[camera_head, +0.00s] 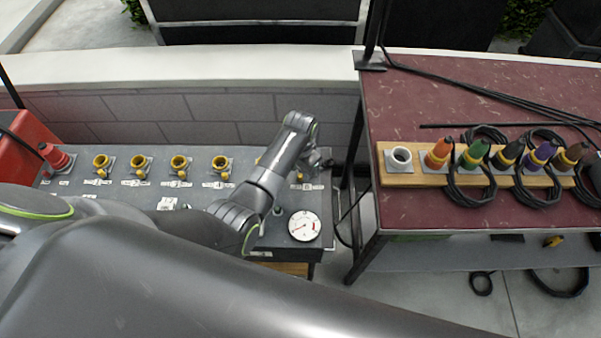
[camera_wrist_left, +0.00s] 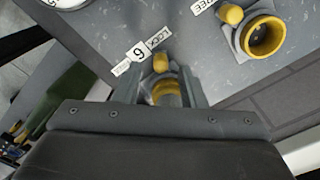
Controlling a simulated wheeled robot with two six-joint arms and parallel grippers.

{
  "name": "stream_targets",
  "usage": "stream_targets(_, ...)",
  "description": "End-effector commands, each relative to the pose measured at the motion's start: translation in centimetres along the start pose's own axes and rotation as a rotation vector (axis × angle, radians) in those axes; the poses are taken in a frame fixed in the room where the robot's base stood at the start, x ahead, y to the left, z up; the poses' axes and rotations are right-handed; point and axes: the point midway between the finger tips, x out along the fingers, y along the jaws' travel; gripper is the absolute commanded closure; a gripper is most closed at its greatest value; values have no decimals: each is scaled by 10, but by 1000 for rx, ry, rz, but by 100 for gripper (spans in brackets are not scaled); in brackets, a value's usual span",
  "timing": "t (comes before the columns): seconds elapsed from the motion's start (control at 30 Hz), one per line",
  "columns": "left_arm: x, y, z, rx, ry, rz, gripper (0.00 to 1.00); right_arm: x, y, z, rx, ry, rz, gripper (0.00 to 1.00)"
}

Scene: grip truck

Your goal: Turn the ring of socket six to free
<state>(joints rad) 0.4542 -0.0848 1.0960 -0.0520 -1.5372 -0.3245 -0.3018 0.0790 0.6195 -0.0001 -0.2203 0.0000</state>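Socket six has a yellow ring (camera_wrist_left: 166,92) with a yellow knob on top, seen in the left wrist view. A white label with "LOCK" and "6" (camera_wrist_left: 143,51) lies beside it. My left gripper (camera_wrist_left: 161,80) has its two fingers on either side of this ring, and a small gap seems to show at the left finger. The lower part of the ring is hidden by the gripper body. In the head view my left gripper (camera_head: 318,160) is over the right end of the grey panel (camera_head: 75,185) and hides socket six. My right gripper is not in view.
Several yellow-ringed sockets (camera_head: 179,163) line the panel, one partly behind my arm; a neighbour (camera_wrist_left: 263,36) sits close by. A dial (camera_head: 304,226) is near the front edge. A red table (camera_head: 450,100) to the right holds a wooden rack (camera_head: 394,180) with coloured plugs.

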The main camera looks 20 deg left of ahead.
Motion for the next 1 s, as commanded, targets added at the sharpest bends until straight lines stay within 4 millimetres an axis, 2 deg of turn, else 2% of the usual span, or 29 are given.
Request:
stream_targets(0.2, 19, 0, 0, 0, 0, 0, 63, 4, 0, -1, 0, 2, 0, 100)
stream_targets(0.53, 22, 0, 0, -1, 2, -1, 63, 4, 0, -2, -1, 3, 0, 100)
stream_targets(0.57, 22, 0, 0, -1, 2, -1, 64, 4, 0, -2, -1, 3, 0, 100)
stream_targets(0.83, 22, 0, 0, -1, 1, -1, 99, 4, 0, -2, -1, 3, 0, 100)
stream_targets(1.0, 22, 0, 0, -3, 1, -1, 100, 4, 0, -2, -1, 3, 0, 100)
